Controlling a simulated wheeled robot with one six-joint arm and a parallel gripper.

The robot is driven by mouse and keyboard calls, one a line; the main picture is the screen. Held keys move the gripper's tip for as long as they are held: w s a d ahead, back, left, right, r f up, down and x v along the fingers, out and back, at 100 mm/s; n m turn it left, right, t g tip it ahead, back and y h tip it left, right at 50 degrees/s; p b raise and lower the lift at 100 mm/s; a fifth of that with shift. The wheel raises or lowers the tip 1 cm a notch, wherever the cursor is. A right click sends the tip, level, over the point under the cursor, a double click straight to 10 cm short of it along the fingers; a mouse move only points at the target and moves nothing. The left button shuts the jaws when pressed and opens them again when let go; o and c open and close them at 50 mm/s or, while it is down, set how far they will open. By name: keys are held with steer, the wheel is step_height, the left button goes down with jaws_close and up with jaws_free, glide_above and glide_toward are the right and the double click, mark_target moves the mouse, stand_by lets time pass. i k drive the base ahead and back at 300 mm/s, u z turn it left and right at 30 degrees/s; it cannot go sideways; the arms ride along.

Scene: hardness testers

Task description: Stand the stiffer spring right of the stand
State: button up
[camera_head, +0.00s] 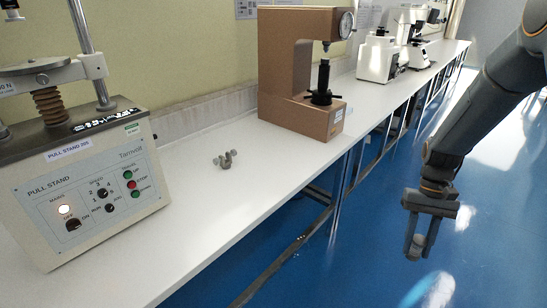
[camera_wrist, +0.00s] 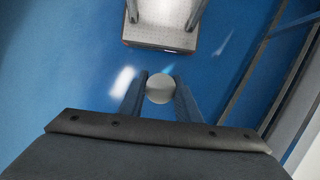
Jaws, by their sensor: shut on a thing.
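The pull stand (camera_head: 95,195) is at the left of the bench in the head view. A coppery coil spring (camera_head: 50,105) stands upright on it, under a round grey plate. My gripper (camera_head: 418,250) hangs fingers-down over the blue floor, right of the bench and apart from it. It is shut on a pale round-ended thing (camera_wrist: 160,88), which sits between both fingers in the wrist view. Only its round end shows there, so I cannot tell whether it is a spring. No second spring is clearly visible.
A small grey pronged piece (camera_head: 226,159) lies on the white bench (camera_head: 200,215) right of the pull stand. A brown tester (camera_head: 300,75) stands farther along, with white instruments (camera_head: 378,57) beyond it. Bare bench top lies between stand and brown tester, around the grey piece.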

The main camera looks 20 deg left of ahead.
mark_target(262, 163)
steer(key=u, duration=0.45)
steer(key=i, duration=0.85)
steer(key=u, duration=1.4)
steer(key=i, duration=0.95)
steer(key=u, duration=0.15)
